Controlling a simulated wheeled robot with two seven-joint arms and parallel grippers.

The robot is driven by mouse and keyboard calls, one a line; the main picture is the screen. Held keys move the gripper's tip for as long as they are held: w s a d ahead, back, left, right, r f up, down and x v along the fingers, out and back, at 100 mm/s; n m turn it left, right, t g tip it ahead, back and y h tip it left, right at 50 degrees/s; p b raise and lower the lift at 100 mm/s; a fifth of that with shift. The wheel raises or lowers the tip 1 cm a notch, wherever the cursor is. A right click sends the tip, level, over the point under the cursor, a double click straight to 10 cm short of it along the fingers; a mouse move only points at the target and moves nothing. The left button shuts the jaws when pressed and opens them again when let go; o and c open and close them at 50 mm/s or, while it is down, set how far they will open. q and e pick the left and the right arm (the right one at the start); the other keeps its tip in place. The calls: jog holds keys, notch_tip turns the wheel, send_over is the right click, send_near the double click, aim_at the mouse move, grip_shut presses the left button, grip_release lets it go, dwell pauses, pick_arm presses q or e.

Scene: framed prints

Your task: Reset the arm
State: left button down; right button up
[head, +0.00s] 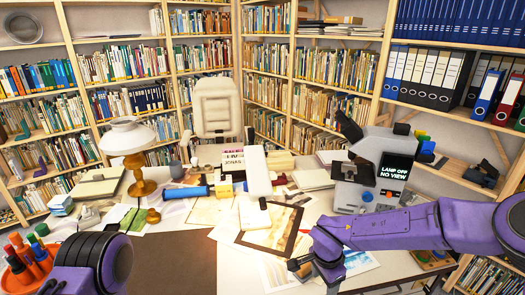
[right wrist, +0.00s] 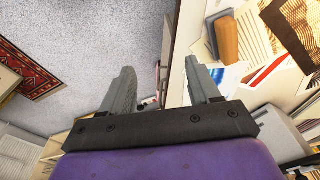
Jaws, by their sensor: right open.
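My right arm (head: 410,228) reaches in from the right, low over the front of the desk. My right gripper (head: 318,268) is at the desk's front edge, just in front of a dark-framed print (head: 290,240) lying flat. In the right wrist view the two grey fingers of this gripper (right wrist: 164,88) are spread apart with nothing between them. Floor and the desk edge show beyond them. A purple link of my left arm (head: 92,262) shows at the lower left; the left gripper itself is out of view.
The desk (head: 190,240) holds a white lamp (head: 128,140), a blue cylinder (head: 186,192), papers and a grey device with a screen (head: 392,170) reading "LAMP OFF NO VIEW". An orange pen holder (head: 28,265) stands lower left. Bookshelves line the back. Open floor (right wrist: 90,50) lies beside the desk.

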jog(key=s+d+f+n+t+h+b, duration=0.1)
jog(key=s+d+f+t+h, duration=0.1)
jog(key=s+d+f, duration=0.4)
jog(key=s+d+f+t+h+b, duration=0.1)
jog(key=s+d+f+t+h, duration=0.15)
jog(key=s+f, duration=0.45)
jog(key=s+d+f+n+g+y, duration=0.1)
jog(key=s+d+f+n, duration=0.1)
jog(key=s, duration=0.6)
jog(key=s+d+f+n+y+b, duration=0.1)
jog(key=s+d+f+n, duration=0.1)
jog(key=s+f, duration=0.3)
jog(key=s+n, duration=0.1)
jog(key=s, duration=0.2)
jog(key=shift+d+g, duration=0.35)
jog(key=shift+d, duration=0.05)
jog(key=shift+y, duration=0.25)
